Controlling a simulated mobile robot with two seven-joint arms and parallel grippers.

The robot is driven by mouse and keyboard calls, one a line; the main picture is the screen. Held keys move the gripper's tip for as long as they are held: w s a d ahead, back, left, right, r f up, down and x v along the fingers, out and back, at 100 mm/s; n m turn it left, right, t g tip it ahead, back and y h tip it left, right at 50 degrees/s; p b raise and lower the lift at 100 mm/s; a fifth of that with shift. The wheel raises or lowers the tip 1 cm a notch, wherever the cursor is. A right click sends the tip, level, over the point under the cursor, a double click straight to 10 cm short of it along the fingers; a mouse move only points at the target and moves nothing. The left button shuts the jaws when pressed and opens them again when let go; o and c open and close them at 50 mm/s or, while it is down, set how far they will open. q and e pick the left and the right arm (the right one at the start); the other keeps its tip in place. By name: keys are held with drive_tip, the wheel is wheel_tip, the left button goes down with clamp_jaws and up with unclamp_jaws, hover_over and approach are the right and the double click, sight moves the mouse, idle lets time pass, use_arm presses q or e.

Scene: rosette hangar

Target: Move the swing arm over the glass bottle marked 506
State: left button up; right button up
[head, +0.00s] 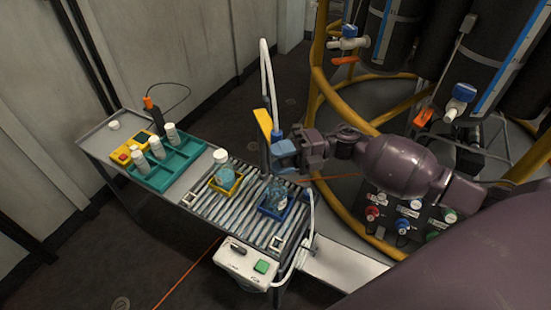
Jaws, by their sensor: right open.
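The swing arm appears to be the upright assembly at the cart's back edge, with a yellow plate (263,124) and a curved white tube (265,65) rising above it. My right gripper (282,150) comes in from the right and is open beside the yellow plate; I cannot tell whether it touches the assembly. One glass bottle (224,176) with a white cap area stands in a yellow holder (229,190). Another glass bottle (275,197) stands in a blue holder (268,212). No number is legible on either, so I cannot tell which is 506. My left gripper is not in view.
Both holders sit on a roller bed (205,208). A green rack (180,172) with several white bottles and a yellow box (125,153) stand at left. A white control box (247,266) hangs in front. Yellow railings and dark tanks stand at right.

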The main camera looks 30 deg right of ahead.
use_arm(q)
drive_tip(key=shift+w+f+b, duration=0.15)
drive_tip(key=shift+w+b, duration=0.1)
drive_tip(key=shift+b, duration=0.05)
use_arm(e)
drive_tip(key=s+d, duration=0.1)
drive_tip(key=d, duration=0.8)
drive_tip(key=shift+s+d, duration=0.2)
drive_tip(key=shift+d, duration=0.05)
